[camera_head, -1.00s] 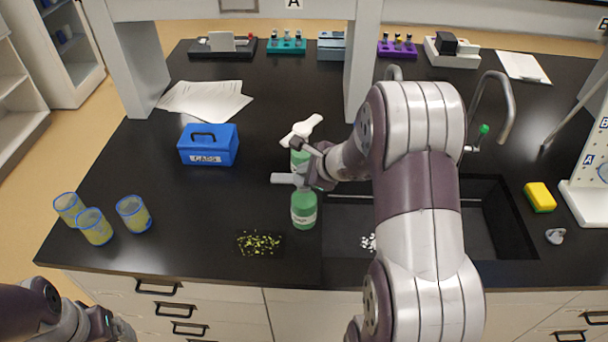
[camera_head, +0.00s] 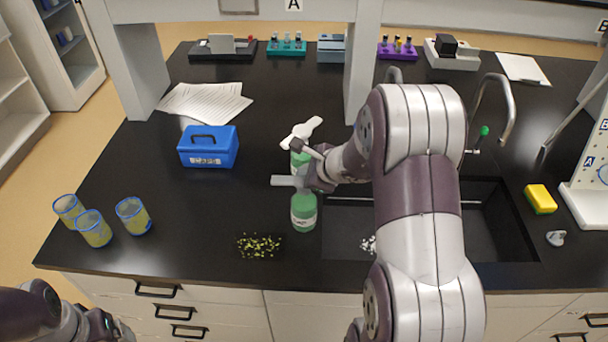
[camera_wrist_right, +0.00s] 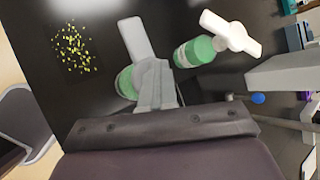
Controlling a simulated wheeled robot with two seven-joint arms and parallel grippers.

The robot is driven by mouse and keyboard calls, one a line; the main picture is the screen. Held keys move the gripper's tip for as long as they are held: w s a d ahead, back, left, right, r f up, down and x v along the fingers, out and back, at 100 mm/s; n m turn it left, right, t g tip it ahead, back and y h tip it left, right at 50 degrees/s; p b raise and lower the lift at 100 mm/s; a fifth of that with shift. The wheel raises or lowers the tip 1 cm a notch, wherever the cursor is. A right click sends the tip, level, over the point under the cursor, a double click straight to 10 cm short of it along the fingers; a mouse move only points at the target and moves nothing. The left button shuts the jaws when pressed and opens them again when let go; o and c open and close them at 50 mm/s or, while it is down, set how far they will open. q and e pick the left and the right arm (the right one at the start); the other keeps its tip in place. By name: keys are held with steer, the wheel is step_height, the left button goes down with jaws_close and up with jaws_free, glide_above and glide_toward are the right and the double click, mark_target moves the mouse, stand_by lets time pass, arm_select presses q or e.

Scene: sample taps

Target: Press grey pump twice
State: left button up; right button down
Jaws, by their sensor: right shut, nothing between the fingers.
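A green bottle with a white label (camera_head: 303,213) stands upright left of the sink. Its grey pump head (camera_head: 284,181) points left, and it also shows in the right wrist view (camera_wrist_right: 138,38). My right gripper (camera_head: 306,183) is shut and empty, with its fingertips (camera_wrist_right: 152,82) over the base of the grey pump head. They seem to rest on it, but they hide the contact. Just behind stands a second green bottle (camera_head: 299,160) with a white pump head (camera_head: 301,131). My left gripper (camera_head: 105,325) is partly in view at the lower left, its jaws unclear.
Several yellow-green bits (camera_head: 259,245) lie in front of the bottles. The sink (camera_head: 500,225) is at right, partly behind my right arm. A blue box (camera_head: 208,147) and blue-rimmed cups (camera_head: 132,215) stand at left. A shelf post (camera_head: 362,65) rises behind the bottles.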

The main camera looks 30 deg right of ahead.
steer(key=shift+r+p, duration=0.55)
steer(key=shift+r, duration=0.4)
steer(key=shift+r, duration=0.1)
step_height(320, 180, up, 5)
steer(key=p, duration=0.4)
